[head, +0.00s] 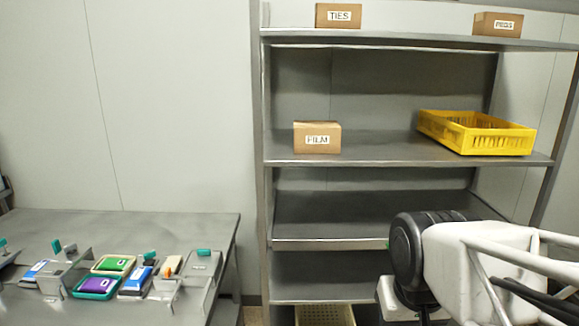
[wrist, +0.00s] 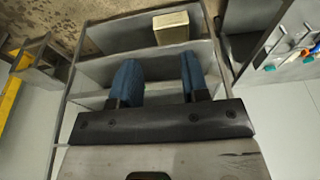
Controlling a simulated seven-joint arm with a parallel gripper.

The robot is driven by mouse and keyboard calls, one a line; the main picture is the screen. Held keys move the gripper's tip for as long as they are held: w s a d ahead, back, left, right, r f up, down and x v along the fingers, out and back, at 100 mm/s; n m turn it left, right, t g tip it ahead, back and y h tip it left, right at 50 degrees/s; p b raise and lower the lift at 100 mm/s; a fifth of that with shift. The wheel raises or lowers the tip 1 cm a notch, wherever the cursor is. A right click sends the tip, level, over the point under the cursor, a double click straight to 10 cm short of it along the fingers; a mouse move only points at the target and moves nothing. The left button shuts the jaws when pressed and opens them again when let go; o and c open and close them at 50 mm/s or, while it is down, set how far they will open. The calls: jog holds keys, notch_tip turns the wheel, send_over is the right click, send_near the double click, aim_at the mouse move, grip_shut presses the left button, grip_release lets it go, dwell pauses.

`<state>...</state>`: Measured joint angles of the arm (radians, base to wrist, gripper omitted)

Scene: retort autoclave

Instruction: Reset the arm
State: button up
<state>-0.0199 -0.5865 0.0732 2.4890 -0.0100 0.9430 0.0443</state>
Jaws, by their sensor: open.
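My gripper (wrist: 158,82) shows in the wrist view with two blue fingers spread apart and nothing between them. It is in front of the grey shelf unit (wrist: 120,40), whose boards run behind the fingers. In the head view, part of my arm is at the lower right in front of the shelf unit (head: 350,152). My fingertips are not visible in the head view.
A yellow crate (head: 487,140) and a FILM box (head: 317,138) share one shelf. TIES (head: 339,15) and PEGS (head: 497,24) boxes stand above. A pale basket (head: 325,316) is low down. A grey table (head: 150,222) at left holds several coloured packs. Two middle shelves look mostly bare.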

jog(key=shift+s+d+f, duration=0.25)
jog(key=shift+s+f, duration=0.05)
jog(key=shift+s, duration=0.35)
jog(key=shift+s+d+f, duration=0.2)
jog(key=shift+s+f, duration=0.05)
jog(key=shift+s, duration=0.4)
dwell(0.5)
